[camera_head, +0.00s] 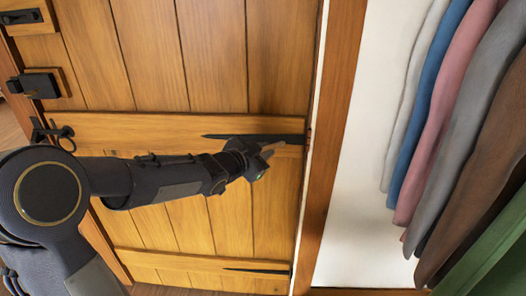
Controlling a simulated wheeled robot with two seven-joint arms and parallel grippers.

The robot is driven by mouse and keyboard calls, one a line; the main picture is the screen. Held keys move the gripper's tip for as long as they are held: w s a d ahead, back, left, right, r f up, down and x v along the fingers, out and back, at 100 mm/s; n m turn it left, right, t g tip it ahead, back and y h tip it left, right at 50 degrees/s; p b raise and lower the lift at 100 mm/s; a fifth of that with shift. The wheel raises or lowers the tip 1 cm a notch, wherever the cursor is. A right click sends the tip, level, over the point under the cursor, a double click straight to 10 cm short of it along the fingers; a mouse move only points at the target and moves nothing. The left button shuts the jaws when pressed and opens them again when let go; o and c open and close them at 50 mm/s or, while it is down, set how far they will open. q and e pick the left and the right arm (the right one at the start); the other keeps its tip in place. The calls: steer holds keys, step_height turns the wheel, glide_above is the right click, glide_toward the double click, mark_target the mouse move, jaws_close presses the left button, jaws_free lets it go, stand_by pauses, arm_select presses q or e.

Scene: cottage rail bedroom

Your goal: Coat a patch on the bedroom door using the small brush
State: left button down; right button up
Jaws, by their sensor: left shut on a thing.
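The bedroom door (215,60) is made of upright wooden planks with horizontal cross boards and fills the left and middle of the head view. My left arm reaches across it from the left. My left gripper (262,160) is in front of the door's right part, just below a dark strap hinge. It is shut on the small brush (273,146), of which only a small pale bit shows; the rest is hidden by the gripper. I cannot tell whether the brush touches the wood. No coated patch can be made out. My right gripper is not in view.
A dark latch (40,84) and a key-like handle (52,133) stick out at the door's left edge. A wooden door frame (330,130) stands right of the door. Several hanging clothes (440,120) are at the right, before a white wall (375,90).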

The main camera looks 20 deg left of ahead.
arm_select(q)
steer(key=shift+w+a+p, duration=0.25)
steer(key=shift+w+p, duration=0.3)
steer(key=shift+w, duration=0.4)
stand_by(0.6)
